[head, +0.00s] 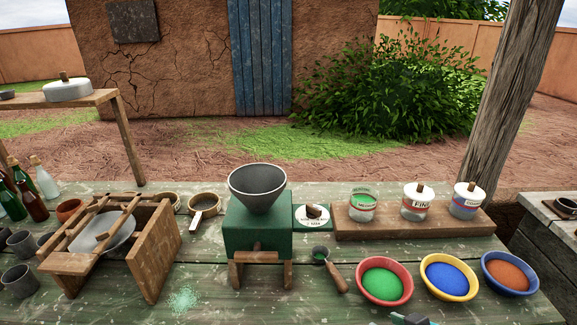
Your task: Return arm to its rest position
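A small dark grey and teal piece, which looks like the end of my gripper (410,319), shows at the bottom edge of the head view, right of centre. It is in front of the red-rimmed bowl of green powder (383,281) and the yellow-rimmed bowl of blue powder (447,277). Most of it is cut off by the frame, so I cannot tell whether its fingers are open or shut. I see nothing held in the part that shows. The rest of my arm is out of view.
A green mill with a grey hopper (257,188) stands mid-table. A wooden frame holding a metal bowl (108,237) is at left. A scoop (334,273) lies beside the bowls. Tins stand on a wooden board (430,228) behind. Spilled pale green powder (184,300) lies on the front table.

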